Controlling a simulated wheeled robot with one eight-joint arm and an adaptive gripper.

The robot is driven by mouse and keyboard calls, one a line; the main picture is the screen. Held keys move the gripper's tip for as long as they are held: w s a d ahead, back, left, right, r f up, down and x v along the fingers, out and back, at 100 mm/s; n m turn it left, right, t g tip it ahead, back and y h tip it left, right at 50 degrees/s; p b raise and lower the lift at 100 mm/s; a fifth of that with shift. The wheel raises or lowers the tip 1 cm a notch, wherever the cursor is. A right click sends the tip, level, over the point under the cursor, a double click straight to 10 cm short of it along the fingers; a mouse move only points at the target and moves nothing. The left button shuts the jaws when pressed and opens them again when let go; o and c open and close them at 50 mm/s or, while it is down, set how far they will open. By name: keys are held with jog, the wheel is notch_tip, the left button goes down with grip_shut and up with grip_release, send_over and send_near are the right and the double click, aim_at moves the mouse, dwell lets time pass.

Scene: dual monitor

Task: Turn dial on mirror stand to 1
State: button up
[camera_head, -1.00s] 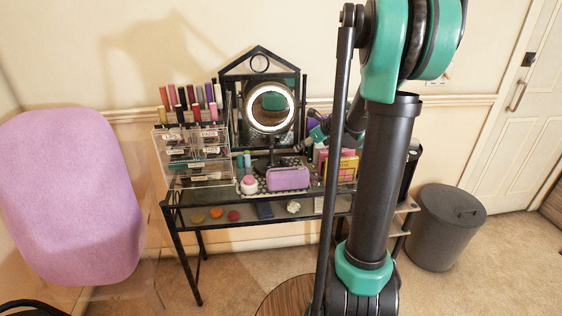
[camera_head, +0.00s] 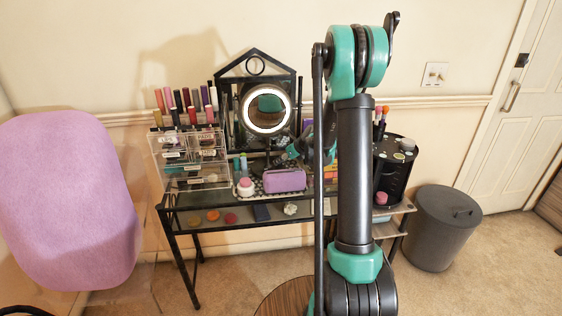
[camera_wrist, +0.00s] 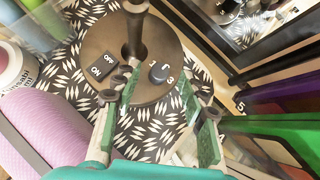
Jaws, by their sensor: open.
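The mirror stand's round brown base (camera_wrist: 98,42) fills the upper middle of the wrist view. The small dark dial (camera_wrist: 158,73) sits on its near right part, with small numbers around it, a 1 at its left and a 3 at its right. I cannot tell clearly which number it points to. My gripper (camera_wrist: 157,84) is open, its green-padded fingers on either side of the dial and apart from it in the picture. In the head view, the lit ring mirror (camera_head: 287,108) stands on the desk; my gripper (camera_head: 288,152) is small and partly hidden below it.
An ON/OFF switch (camera_wrist: 102,66) is on the base, left of the dial. A purple pouch (camera_head: 285,181) and a pink-lidded jar (camera_head: 245,187) lie in front. Coloured boxes (camera_wrist: 265,100) stand close at the right in the wrist view. A black organizer (camera_head: 394,172) is at the desk's right.

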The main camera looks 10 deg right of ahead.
jog(key=shift+x, duration=1)
jog(key=shift+c, duration=0.5)
grip_shut()
